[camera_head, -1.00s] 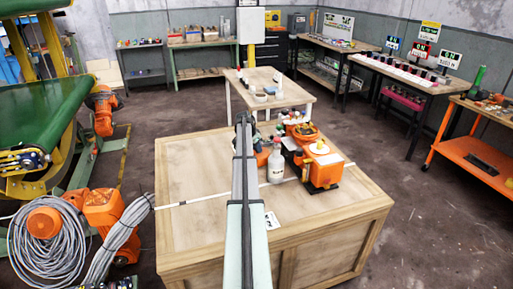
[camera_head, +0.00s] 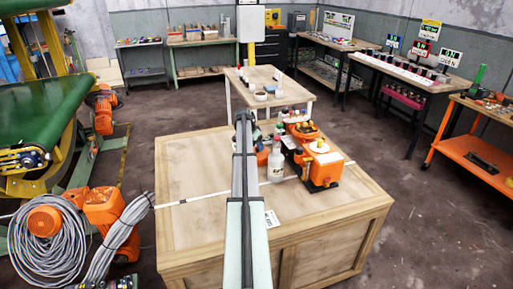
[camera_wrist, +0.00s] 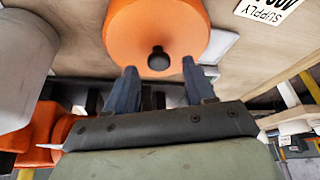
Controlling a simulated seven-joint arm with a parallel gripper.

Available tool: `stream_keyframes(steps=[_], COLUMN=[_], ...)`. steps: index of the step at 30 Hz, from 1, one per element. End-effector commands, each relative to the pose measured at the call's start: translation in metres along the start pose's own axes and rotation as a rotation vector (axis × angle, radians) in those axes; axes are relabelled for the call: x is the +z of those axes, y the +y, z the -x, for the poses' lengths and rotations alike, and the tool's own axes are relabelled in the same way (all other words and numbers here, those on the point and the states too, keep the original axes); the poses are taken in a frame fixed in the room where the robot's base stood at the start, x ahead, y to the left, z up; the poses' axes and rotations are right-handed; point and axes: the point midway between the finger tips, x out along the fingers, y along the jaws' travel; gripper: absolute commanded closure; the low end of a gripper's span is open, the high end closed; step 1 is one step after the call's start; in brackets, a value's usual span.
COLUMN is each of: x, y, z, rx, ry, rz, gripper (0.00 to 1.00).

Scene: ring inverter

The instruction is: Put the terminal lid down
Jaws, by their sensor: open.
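An orange rounded piece with a black knob (camera_wrist: 158,35) fills the top middle of the wrist view; it looks like the terminal lid, though I cannot be sure. My gripper (camera_wrist: 160,78) is open, its two dark fingers apart on either side below the knob, with nothing clearly held between them. In the head view my arm hides the gripper. A bit of orange (camera_head: 262,157) shows just right of the arm, and I cannot tell whether it is the same piece. The orange motor unit (camera_head: 321,165) stands on the wooden crate (camera_head: 195,180).
A white bottle (camera_head: 276,163) stands close to the right of my arm. Several small items crowd behind it. A supply label (camera_wrist: 268,12) lies on the wood in the wrist view. The crate's left and front are mostly clear. A grey rounded body (camera_wrist: 22,65) is at the wrist view's left.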

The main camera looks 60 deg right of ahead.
Motion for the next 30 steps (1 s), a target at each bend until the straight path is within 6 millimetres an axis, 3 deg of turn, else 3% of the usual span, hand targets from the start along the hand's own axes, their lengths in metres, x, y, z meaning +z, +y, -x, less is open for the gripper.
stream_keyframes(steps=[15, 21, 30], x=[0.001, 0.001, 0.001], y=[0.000, 0.000, 0.000], z=[0.094, 0.112, 0.117], rx=[-0.001, -0.001, 0.000], ry=[0.001, 0.000, 0.000], rz=[0.001, 0.000, 0.000], gripper=[0.46, 0.46, 0.46])
